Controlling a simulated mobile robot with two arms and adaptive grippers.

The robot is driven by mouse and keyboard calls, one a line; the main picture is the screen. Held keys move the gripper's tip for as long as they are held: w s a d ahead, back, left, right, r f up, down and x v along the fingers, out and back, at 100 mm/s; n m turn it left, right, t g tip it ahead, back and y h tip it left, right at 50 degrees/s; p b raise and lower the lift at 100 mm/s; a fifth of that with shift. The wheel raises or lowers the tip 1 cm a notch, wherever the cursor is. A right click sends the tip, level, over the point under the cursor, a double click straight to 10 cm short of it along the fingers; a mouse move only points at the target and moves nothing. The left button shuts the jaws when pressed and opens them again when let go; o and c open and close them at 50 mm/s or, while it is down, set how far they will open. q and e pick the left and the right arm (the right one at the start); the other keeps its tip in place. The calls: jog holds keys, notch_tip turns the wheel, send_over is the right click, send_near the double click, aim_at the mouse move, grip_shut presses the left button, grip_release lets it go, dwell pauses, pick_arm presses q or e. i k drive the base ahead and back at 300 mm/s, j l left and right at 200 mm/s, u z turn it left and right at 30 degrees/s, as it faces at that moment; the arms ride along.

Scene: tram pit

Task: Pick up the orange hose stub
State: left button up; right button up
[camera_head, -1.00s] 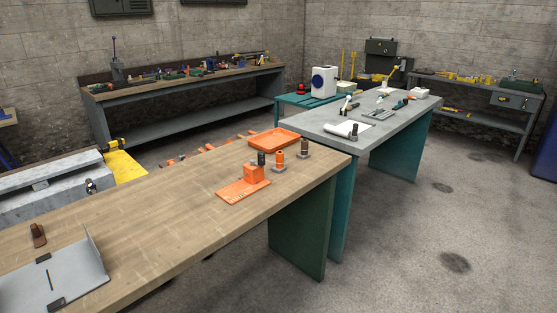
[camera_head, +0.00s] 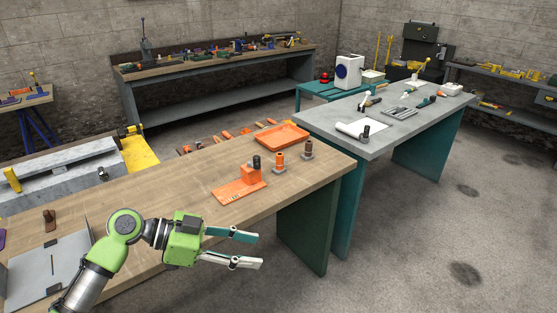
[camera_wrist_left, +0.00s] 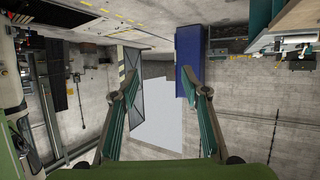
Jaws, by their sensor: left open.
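The orange hose stub (camera_head: 280,160) stands upright on a small grey base on the wooden table (camera_head: 160,190). Beside it to the right stands a brown stub (camera_head: 307,147), also on a grey base. To its left is an orange block fixture (camera_head: 238,188) with a flat plate and a black cylinder (camera_head: 256,162) at its top. My left gripper (camera_head: 257,250) is open and empty, in front of the table's near edge and apart from the stub. Its open fingers also show in the left wrist view (camera_wrist_left: 157,77), with no stub between them. My right gripper is not in view.
An orange tray (camera_head: 282,136) lies behind the stubs. A grey folded plate (camera_head: 45,270) lies at the table's left end. A grey-topped table (camera_head: 345,118) with tools stands beyond the right end. Open floor (camera_head: 420,250) lies to the right.

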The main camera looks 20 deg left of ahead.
aim_at(280, 169)
jog(key=i+j, duration=0.4)
jog(key=i, duration=0.2)
jog(key=i+j, duration=0.35)
jog(key=i, duration=0.2)
jog(key=i+j, duration=0.4)
jog(key=i, duration=0.2)
